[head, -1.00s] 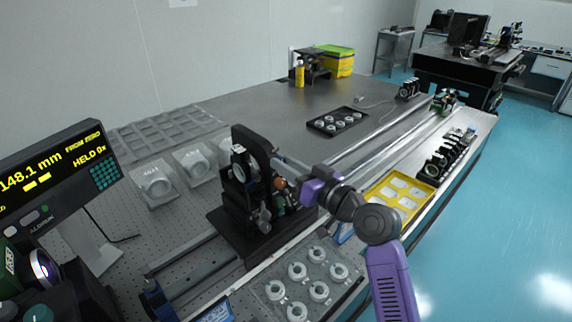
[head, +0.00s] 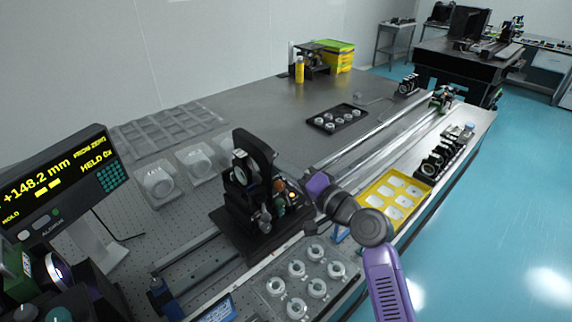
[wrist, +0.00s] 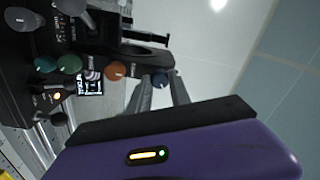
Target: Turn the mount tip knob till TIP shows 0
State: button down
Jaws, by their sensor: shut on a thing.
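The black optical mount (head: 243,185) stands upright on the rail carriage in the head view. In the wrist view its face carries an orange knob (wrist: 115,70), green knobs (wrist: 68,64) and a small lit screen (wrist: 90,86) whose text is too small to read. A dark blue knob (wrist: 162,79) sits at the mount's edge. My gripper (wrist: 161,88) is shut on this blue knob, its two grey fingers on either side. In the head view my gripper (head: 303,200) reaches the mount's right side, and its fingertips are hard to make out.
A display (head: 60,185) at left reads +148.2 mm FROM ZERO. A clear tray of white rings (head: 308,275) lies in front of the mount, and a yellow tray (head: 395,197) lies to the right. Rails run behind. A black tray (head: 337,118) sits farther back.

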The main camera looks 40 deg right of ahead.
jog(key=shift+d+m+p, duration=0.1)
jog(key=shift+m+p, duration=1.75)
jog(key=shift+m, duration=1.45)
jog(key=c, duration=1.2)
grip_release()
jog(key=shift+s+d+b, duration=0.1)
jog(key=shift+s+b, duration=1)
jog(key=shift+s, duration=2.85)
